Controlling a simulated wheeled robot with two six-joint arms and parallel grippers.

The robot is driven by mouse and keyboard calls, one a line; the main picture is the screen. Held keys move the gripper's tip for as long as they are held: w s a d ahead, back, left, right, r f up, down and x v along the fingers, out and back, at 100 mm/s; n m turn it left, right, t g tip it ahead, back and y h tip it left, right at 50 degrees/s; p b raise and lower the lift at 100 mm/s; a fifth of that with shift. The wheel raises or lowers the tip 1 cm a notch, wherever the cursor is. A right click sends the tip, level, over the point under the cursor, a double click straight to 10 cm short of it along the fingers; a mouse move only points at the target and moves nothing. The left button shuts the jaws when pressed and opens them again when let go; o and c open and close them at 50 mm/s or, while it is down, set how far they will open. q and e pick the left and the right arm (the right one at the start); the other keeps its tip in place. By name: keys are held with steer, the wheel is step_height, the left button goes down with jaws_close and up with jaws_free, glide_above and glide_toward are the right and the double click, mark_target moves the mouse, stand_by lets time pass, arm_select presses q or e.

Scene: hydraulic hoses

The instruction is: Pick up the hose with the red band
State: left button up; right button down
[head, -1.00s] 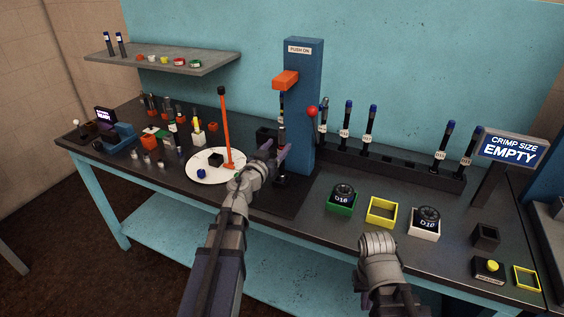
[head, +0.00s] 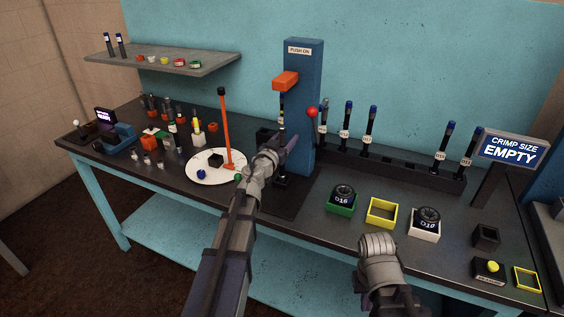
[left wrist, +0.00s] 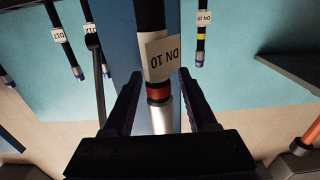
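The hose with the red band (left wrist: 158,94) shows in the left wrist view, with a white "DN 10" tag and a silver metal end. In the head view its dark upper part (head: 282,108) stands at the front of the blue push-on station. My left gripper (head: 284,148) is at the station; in the left wrist view its two fingers (left wrist: 160,100) are open on either side of the hose, with a gap on each side. My right gripper (head: 378,246) is low in front of the bench; its fingers cannot be made out.
The blue push-on station (head: 303,100) has an orange block and red-knobbed lever (head: 312,112). Several tagged hoses stand in a black rack (head: 400,174) to the right. A white disc (head: 208,178) with an orange post (head: 226,130) lies left of my left arm.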

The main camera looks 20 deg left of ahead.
arm_select(q)
jaws_close()
stand_by(1.2)
